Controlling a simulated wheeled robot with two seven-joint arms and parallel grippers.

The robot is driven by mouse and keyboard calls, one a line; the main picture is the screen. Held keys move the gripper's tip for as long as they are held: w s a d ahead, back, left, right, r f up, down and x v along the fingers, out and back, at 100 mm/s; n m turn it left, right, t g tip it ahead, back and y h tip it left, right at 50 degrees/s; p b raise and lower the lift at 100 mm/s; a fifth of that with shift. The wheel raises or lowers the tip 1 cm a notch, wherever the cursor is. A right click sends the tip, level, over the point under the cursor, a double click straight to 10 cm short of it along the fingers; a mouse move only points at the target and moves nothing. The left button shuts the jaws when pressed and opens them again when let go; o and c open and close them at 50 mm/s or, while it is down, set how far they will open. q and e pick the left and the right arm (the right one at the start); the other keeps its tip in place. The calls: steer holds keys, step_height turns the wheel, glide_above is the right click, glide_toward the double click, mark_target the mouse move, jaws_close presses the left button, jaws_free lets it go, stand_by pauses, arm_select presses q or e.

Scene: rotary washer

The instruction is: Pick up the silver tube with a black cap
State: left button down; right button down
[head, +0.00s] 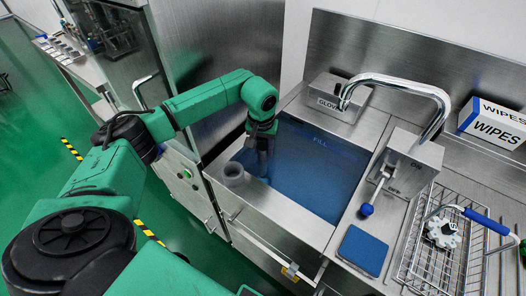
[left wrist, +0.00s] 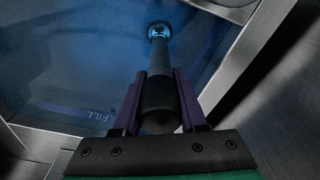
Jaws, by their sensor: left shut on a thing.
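My left gripper (head: 262,148) reaches down over the blue basin, near its left rim. In the left wrist view, the fingers (left wrist: 160,105) are shut on the silver tube (left wrist: 159,62). The tube points away from the palm, its dark, thick black cap (left wrist: 159,100) between the fingers and its far end lit blue. In the head view the tube shows only as a small grey shape under the gripper. Whether its far end touches anything is hard to tell. My right gripper is not in view.
The steel sink holds a blue basin (head: 310,175) marked FILL. A grey round cup-like fitting (head: 233,174) stands at its left rim. A faucet (head: 425,90) arches at the back right. A glove box (head: 335,97), a wipes box (head: 496,122), a blue pad (head: 362,250) and a wire basket (head: 440,262) are nearby.

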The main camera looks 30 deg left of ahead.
arm_select(q)
step_height(320, 180, up, 23)
steer(key=p, duration=1.4)
steer(key=shift+r, duration=0.1)
